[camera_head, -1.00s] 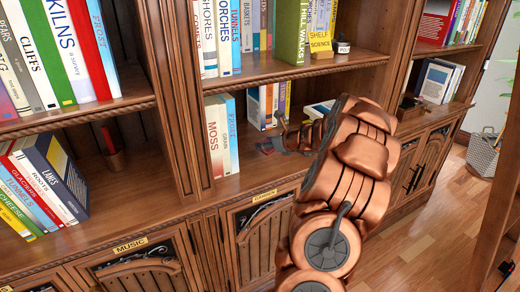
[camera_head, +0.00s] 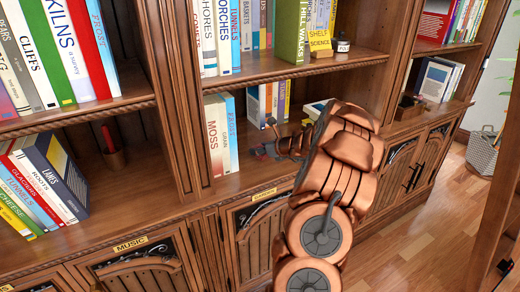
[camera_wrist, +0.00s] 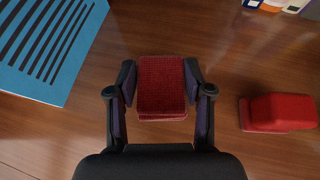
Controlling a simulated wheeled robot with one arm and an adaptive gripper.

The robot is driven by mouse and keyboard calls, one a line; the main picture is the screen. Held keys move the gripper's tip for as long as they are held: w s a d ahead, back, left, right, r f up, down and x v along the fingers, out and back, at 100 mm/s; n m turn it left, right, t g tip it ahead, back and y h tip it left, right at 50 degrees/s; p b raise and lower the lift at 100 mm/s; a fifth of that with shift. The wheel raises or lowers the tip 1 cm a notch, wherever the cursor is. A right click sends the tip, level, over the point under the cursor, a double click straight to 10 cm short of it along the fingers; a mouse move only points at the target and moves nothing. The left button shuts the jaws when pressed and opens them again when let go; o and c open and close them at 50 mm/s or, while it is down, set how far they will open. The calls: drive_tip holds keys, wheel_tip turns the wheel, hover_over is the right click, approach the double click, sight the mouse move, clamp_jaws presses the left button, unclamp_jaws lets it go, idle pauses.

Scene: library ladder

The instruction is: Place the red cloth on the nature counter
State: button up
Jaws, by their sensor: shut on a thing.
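In the wrist view the red cloth (camera_wrist: 161,88), a folded, textured pad, sits between the two fingers of my gripper (camera_wrist: 160,74), which is shut on it. Brown wood lies beneath it; I cannot tell whether the cloth touches the wood. In the head view my gripper (camera_head: 266,149) is low over the middle counter (camera_head: 228,187), right of the upright books. The cloth is too small to make out clearly there. Cabinet label plates show below the counters; the left one reads MUSIC (camera_head: 131,244), and I cannot read the middle one for certain.
A red block-like object (camera_wrist: 280,112) lies right of the cloth in the wrist view, and a blue striped book (camera_wrist: 50,45) lies to the left. Upright books (camera_head: 222,135) stand left of my gripper, under a shelf (camera_head: 290,66).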

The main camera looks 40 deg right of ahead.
drive_tip(key=o, duration=1.2)
drive_tip(key=shift+o, duration=0.2)
drive_tip(key=shift+r, duration=0.1)
drive_tip(key=v, duration=1.2)
drive_tip(key=shift+b, duration=0.3)
